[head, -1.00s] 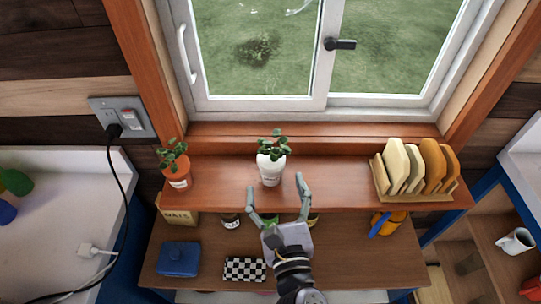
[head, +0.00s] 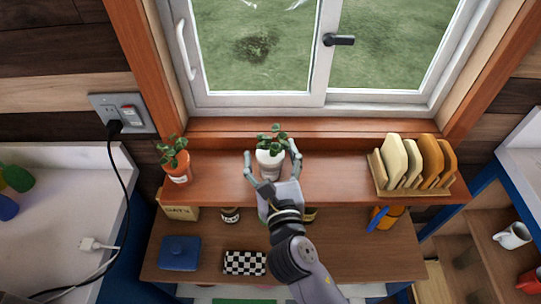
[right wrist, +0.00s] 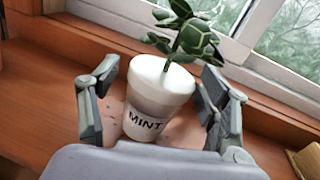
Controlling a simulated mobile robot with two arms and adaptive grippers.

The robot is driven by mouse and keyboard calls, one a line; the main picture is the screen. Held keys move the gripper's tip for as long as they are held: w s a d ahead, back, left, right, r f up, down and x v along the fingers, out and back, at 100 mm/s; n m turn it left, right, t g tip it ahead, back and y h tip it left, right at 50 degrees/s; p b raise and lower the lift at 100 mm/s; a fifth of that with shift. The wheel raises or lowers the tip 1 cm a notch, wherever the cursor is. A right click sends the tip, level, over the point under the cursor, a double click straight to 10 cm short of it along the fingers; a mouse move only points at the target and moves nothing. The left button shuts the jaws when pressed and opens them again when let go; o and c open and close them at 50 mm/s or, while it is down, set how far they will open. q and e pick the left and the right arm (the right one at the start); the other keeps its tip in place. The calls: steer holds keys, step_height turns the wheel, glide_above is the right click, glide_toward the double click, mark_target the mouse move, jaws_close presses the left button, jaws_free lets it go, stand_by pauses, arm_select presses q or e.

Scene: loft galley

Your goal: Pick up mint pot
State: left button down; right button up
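The mint pot (head: 269,164) is white with a green plant and stands upright on the upper wooden shelf below the window. In the right wrist view the pot (right wrist: 155,100) shows a "MINT" label facing me. My right gripper (head: 272,158) is open, with one finger on each side of the pot. In the right wrist view the gripper (right wrist: 160,100) shows a small gap between the left finger and the pot; the right finger is close to the pot, and contact is unclear. My left gripper is not in view.
A terracotta pot (head: 177,166) with a plant stands left on the same shelf. A wooden rack (head: 413,188) with several boards stands right. The lower shelf holds a blue box (head: 179,252) and a checkered box (head: 245,263). The window (head: 260,60) is behind.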

steer(key=c, duration=1.2)
steer(key=shift+c, duration=0.4)
steer(key=shift+r, duration=0.1)
